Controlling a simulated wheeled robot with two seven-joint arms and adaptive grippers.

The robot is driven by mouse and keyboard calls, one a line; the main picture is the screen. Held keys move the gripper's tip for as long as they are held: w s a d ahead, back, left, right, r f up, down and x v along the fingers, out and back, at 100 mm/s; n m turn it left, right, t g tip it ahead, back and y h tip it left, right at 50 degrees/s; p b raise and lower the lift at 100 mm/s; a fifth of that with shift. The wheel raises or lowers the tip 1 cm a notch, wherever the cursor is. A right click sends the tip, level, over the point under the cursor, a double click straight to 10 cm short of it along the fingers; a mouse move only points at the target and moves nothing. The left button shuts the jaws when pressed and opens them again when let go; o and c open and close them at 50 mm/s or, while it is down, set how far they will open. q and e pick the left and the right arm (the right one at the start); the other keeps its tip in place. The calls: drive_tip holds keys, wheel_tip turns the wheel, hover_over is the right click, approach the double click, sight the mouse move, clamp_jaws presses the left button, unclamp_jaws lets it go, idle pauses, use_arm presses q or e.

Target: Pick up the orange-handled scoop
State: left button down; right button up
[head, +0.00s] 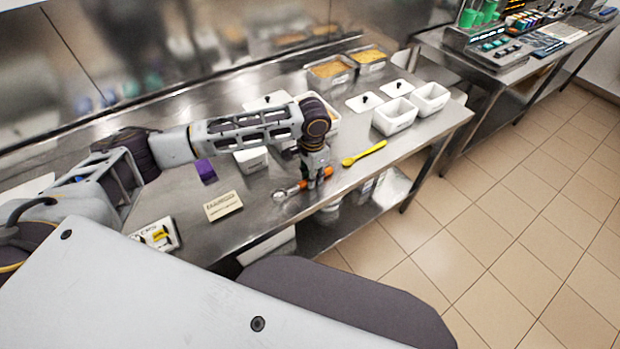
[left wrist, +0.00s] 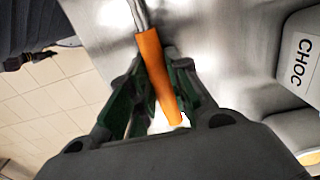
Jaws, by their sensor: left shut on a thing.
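The orange-handled scoop (head: 281,195) lies near the front edge of the steel table in the head view, its metal bowl to the left and its orange handle to the right. My left gripper (head: 316,181) points down at the handle and is shut on it. In the left wrist view the orange handle (left wrist: 155,70) runs between the green-padded fingers (left wrist: 158,98), and the metal shaft leads up out of the picture. I cannot tell whether the scoop touches the table. My right gripper is not in view.
A yellow spoon (head: 365,154) lies just right of my gripper. White tubs (head: 394,117) stand further right. A cream sign (head: 222,206) and a purple block (head: 206,171) are to the left. A tub marked CHOC (left wrist: 302,62) is close beside the gripper.

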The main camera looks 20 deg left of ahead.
use_arm(q)
wheel_tip(320, 180, up, 10)
idle(0.6)
drive_tip(key=shift+f, duration=0.15)
idle(0.4)
